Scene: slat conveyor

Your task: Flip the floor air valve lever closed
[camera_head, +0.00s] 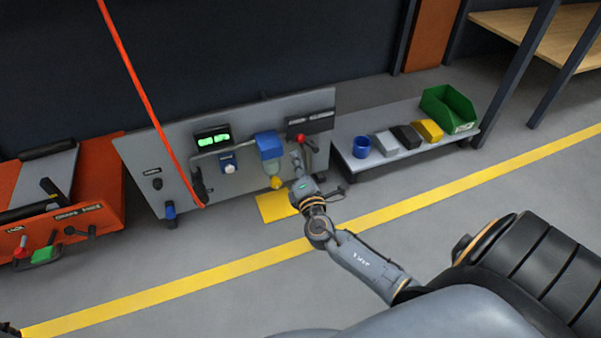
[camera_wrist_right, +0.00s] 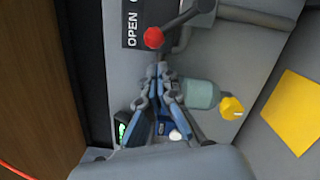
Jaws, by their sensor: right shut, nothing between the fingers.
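The air valve lever is a dark bar with a red ball knob (camera_head: 300,138) at its end, at the right side of the grey panel (camera_head: 180,155). In the right wrist view the red knob (camera_wrist_right: 153,38) lies beside a black label (camera_wrist_right: 132,20) where the word OPEN shows, and the bar runs up and right from it. My right gripper (camera_head: 297,160) is shut and empty, just below the knob. In the right wrist view its fingertips (camera_wrist_right: 160,72) point at the knob with a small gap in the picture; contact is hard to tell. My left gripper is not in view.
The panel carries a blue-topped filter unit (camera_head: 269,146) with a yellow knob (camera_head: 277,183) and a green display (camera_head: 212,139). A low shelf (camera_head: 400,153) with a blue cup, several blocks and a green bin stands right. An orange unit (camera_head: 95,190) stands left.

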